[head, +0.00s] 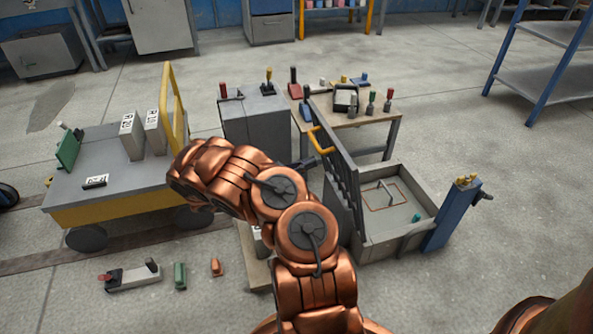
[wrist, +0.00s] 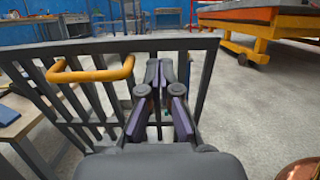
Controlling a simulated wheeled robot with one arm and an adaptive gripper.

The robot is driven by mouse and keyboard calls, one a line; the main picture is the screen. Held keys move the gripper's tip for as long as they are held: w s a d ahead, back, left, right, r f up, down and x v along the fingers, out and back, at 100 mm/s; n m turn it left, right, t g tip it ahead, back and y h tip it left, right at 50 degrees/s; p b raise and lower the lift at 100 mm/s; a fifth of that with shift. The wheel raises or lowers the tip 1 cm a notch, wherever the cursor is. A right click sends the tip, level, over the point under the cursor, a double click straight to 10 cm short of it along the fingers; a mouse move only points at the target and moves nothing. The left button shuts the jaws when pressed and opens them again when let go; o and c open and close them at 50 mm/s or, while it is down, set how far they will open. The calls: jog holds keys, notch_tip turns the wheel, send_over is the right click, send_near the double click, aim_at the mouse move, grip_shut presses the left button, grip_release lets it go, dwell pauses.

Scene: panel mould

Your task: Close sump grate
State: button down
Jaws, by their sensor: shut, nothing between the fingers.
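The sump grate (head: 345,178) is a dark barred panel. It stands raised, close to upright, along the left side of the grey sump box (head: 432,182), whose top is open. A yellow handle (head: 319,141) sticks out from the grate's left face. In the wrist view the grate (wrist: 205,75) fills the middle, with its handle (wrist: 95,75) left of my fingers. My gripper (wrist: 161,68) is shut and empty, its fingertips in front of the bars near the top rail. I cannot tell whether they touch. In the head view my arm mostly hides the gripper (head: 306,163).
Inside the box is a floor with a reddish square outline (head: 384,196) and a small teal piece (head: 416,217). A blue post (head: 441,222) stands at the box's right. A workbench (head: 375,120) with tools is behind; a yellow-sided cart (head: 110,205) is left.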

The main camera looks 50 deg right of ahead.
aim_at(339, 151)
jog(key=b+x, duration=0.1)
jog(key=x, duration=0.6)
jog(key=shift+b, duration=0.3)
jog(key=shift+d, duration=0.1)
